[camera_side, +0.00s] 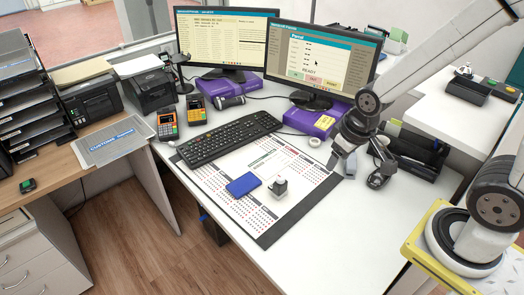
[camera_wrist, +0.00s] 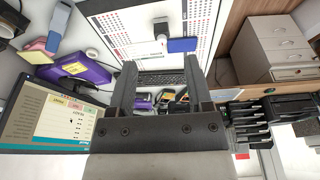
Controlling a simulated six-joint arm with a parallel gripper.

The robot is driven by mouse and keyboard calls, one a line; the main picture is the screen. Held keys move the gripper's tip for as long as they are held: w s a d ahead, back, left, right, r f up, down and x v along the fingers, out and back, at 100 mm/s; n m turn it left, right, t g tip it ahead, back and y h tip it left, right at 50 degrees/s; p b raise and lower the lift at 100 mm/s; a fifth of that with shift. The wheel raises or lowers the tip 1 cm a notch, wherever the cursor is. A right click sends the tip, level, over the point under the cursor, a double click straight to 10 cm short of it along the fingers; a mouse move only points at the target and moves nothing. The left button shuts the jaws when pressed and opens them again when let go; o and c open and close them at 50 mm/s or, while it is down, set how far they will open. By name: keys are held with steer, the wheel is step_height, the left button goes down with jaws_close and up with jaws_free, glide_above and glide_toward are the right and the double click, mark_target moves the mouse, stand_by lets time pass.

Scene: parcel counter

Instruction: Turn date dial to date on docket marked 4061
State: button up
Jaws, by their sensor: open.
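A small grey-and-white stamp with a dark top (camera_side: 279,188) stands upright on the printed desk mat (camera_side: 268,238). It may carry the date dial, but no dial digits can be read. A blue ink pad (camera_side: 243,184) lies just left of it. The stamp also shows at the top of the wrist view (camera_wrist: 160,30), beyond my fingers, with the blue pad (camera_wrist: 183,45) beside it. My gripper (camera_side: 343,163) is open and empty, above the desk to the right of the mat and apart from the stamp. No docket marked 4061 can be made out.
A black keyboard (camera_side: 228,138) lies behind the mat. Two monitors (camera_side: 228,42) stand at the back, with purple boxes (camera_side: 313,121) under them. A black cabled device (camera_side: 378,178) and a tape roll (camera_side: 315,142) are near my gripper. The front right desk is clear.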

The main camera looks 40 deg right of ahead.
steer(key=w+f+n+g, duration=0.1)
steer(key=w+f+n, duration=0.25)
steer(key=w, duration=0.65)
steer(key=n+g, duration=0.2)
glide_above(281, 177)
step_height(281, 177, down, 10)
steer(key=shift+f, duration=0.1)
steer(key=shift+f, duration=0.15)
steer(key=shift+f, duration=3.8)
jaws_close()
steer(key=shift+w, duration=0.1)
